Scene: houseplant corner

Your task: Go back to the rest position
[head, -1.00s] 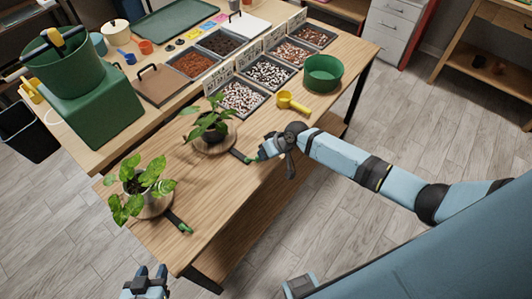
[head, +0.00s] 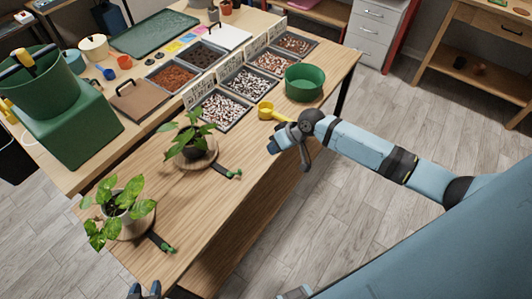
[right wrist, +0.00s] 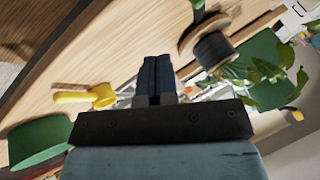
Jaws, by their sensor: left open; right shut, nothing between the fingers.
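My right gripper (head: 276,143) is shut and empty. It hangs over the right part of the wooden table (head: 215,215), apart from the plants and near the yellow scoop (head: 266,111). Its closed fingers also show in the right wrist view (right wrist: 158,75). My left gripper (head: 144,291) is open at the bottom edge of the head view, by the table's near left end; only its fingertips show. A leafy plant (head: 190,140) in a dark pot stands on a round wooden saucer. Another leafy plant (head: 118,210) stands at the table's left end.
A black strip with a green end (head: 225,171) lies beside the first plant, a similar strip (head: 160,242) beside the other. A green bowl (head: 304,84) stands behind my right gripper. Trays of pebbles (head: 220,108) and soil line the back. The table's front middle is clear.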

